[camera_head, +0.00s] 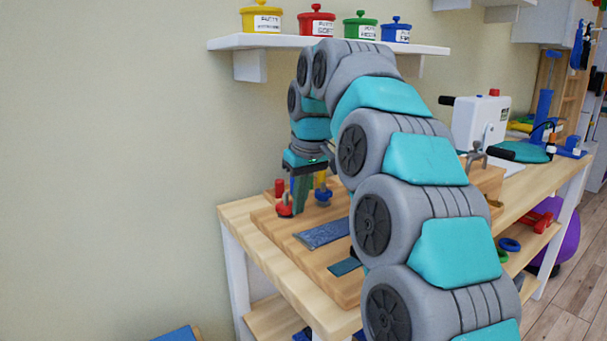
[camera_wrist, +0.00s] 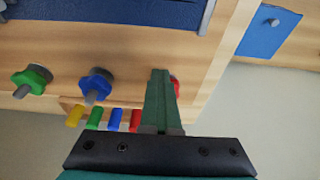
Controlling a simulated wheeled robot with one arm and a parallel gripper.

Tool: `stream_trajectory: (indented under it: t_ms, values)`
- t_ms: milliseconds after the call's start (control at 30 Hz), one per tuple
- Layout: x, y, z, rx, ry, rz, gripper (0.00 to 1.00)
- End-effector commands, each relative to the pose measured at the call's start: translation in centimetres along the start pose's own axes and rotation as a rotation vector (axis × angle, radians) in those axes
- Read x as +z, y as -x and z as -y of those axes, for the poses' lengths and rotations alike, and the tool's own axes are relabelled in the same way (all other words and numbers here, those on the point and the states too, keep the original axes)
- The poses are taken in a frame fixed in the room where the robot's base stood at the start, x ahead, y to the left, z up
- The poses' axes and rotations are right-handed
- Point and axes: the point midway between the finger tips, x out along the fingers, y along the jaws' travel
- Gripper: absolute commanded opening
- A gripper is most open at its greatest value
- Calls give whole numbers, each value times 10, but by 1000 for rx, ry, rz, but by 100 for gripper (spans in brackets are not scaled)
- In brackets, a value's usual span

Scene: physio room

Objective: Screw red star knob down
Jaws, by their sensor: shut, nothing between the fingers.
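The red star knob (camera_head: 284,210) is near the far left corner of the wooden board on the table. In the wrist view only a sliver of the red knob (camera_wrist: 176,86) shows; my fingers hide the rest. My gripper (camera_head: 299,212) points down right beside the knob, with its fingers together and nothing between them. In the wrist view my gripper (camera_wrist: 160,72) overlaps the knob, and I cannot tell if it touches it. The knob's height on its bolt is not clear.
A blue star knob (camera_wrist: 96,84) and a green star knob (camera_wrist: 31,81) stand in line with the red one. Several coloured pegs, one a red peg (camera_wrist: 135,121), stand close by. A blue plate (camera_head: 323,233) lies on the board. A shelf (camera_head: 225,43) with pots hangs above.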

Motion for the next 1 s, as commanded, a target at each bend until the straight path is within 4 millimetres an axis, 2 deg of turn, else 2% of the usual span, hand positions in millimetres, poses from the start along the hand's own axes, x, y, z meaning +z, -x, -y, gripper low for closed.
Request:
stream_trajectory:
  t_ms: [1000]
  values:
    - [0,0,22,-1,1,0,0]
